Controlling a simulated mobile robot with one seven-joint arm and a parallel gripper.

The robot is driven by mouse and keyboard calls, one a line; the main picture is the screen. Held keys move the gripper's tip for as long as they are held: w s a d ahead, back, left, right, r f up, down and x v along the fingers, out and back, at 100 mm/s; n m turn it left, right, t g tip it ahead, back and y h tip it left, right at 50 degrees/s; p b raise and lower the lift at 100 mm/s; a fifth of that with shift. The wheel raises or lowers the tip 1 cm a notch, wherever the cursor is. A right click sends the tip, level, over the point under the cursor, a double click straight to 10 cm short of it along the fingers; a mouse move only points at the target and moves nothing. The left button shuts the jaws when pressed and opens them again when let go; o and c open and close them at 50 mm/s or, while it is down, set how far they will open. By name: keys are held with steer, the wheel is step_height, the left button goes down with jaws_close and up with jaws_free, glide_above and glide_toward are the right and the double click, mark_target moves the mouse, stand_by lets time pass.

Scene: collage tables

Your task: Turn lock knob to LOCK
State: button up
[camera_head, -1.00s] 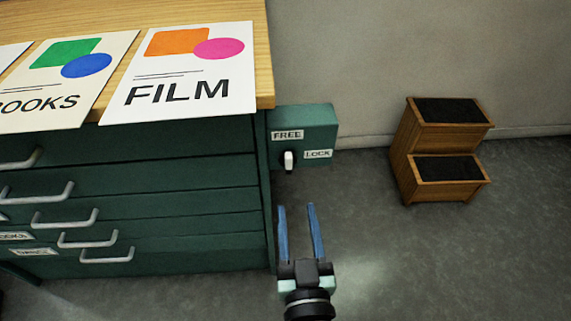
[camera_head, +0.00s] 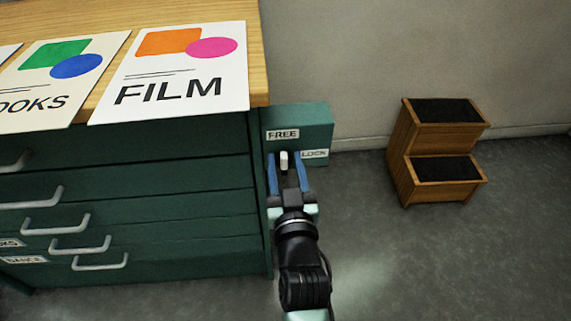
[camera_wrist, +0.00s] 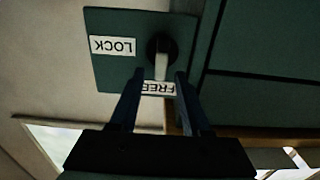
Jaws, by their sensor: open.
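The lock knob (camera_head: 284,161) has a white lever on a green box (camera_head: 315,122) at the cabinet's right side. Its lever points up toward the FREE label (camera_head: 283,134); the LOCK label (camera_head: 314,154) is to its right. In the wrist view the picture is upside down: the knob (camera_wrist: 161,62) has a black round base and its lever points at the FREE label (camera_wrist: 152,88). My gripper (camera_head: 287,160) is open, its blue fingers on either side of the lever. The wrist view also shows the fingers (camera_wrist: 158,82) flanking the lever's end, with gaps visible; contact is not clear.
The green drawer cabinet (camera_head: 190,150) with several metal handles stands close on the left. Its wooden top holds a FILM card (camera_head: 180,68) and other cards. A wooden step stool (camera_head: 437,150) stands at right. The floor between is clear.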

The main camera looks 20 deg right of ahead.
jaws_close()
steer(key=shift+m, duration=0.3)
stand_by(0.3)
steer(key=m, duration=0.2)
steer(key=d+m+p, duration=0.1)
steer(key=shift+s+f+m, duration=0.1)
steer(key=shift+s+m, duration=0.05)
steer(key=shift+m, duration=0.25)
steer(key=m, duration=0.4)
steer(key=shift+s+d+f+m, duration=0.1)
steer(key=shift+d+f+m, duration=0.2)
steer(key=shift+d, duration=0.05)
steer(key=shift+s+d+f+m+p, duration=0.1)
steer(key=shift+f+m, duration=0.2)
steer(key=shift+m, duration=1.15)
steer(key=shift+w+d+f+m+p, duration=0.15)
steer(key=shift+f+m, duration=0.2)
steer(key=shift+m, duration=1.15)
steer(key=shift+s+d+f+m+p, duration=0.15)
steer(key=shift+f+m, duration=0.15)
steer(key=shift+m, duration=1.15)
